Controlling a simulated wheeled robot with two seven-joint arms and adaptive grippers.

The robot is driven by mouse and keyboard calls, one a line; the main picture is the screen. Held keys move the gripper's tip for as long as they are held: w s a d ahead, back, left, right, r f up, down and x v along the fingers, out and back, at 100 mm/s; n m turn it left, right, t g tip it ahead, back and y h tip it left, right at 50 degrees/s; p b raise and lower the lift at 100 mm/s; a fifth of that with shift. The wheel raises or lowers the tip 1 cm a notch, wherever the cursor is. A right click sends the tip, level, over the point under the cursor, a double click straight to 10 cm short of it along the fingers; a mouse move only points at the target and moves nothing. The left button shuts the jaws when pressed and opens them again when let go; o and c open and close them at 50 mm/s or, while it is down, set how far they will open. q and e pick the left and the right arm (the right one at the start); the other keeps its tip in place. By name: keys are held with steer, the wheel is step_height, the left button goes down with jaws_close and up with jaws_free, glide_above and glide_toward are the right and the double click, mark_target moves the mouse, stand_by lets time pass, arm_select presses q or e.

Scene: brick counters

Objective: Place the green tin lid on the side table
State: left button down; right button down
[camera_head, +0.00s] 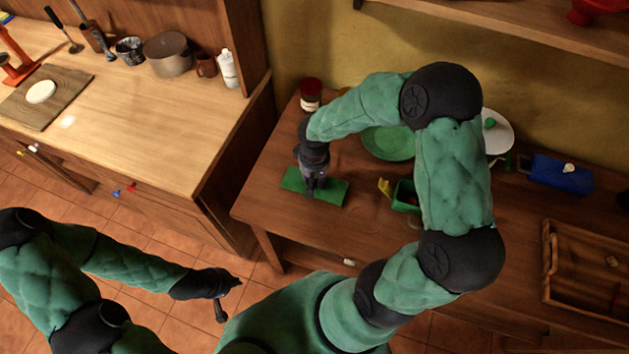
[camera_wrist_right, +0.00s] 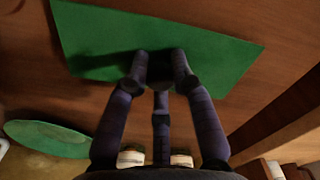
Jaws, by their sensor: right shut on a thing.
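A flat green rectangle (camera_head: 330,191), which I take for the green tin lid, is at the left end of the brown wooden side table (camera_head: 262,190). My right gripper (camera_head: 313,186) points down at its middle with its fingers closed on it. In the right wrist view the fingertips (camera_wrist_right: 160,68) meet the broad green lid (camera_wrist_right: 215,52). I cannot tell whether the lid touches the table all over. My left gripper (camera_head: 230,297) is empty, its fingers spread, low over the tiled floor.
A green open box (camera_head: 405,194), a green round plate (camera_head: 380,146), a red-lidded jar (camera_head: 311,95), a blue box (camera_head: 560,174) and a wooden tray (camera_head: 582,290) are on the table. A wooden counter (camera_head: 150,120) stands left across a gap. The table's front left is clear.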

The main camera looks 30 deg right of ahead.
steer(key=shift+f, duration=0.4)
steer(key=shift+f, duration=0.2)
steer(key=c, duration=1.1)
jaws_free()
steer(key=shift+o, duration=0.2)
steer(key=shift+r, duration=0.1)
steer(key=shift+r, duration=0.2)
step_height(320, 180, up, 12)
steer(key=p, duration=0.2)
steer(key=shift+p, duration=0.4)
steer(key=shift+f, duration=0.1)
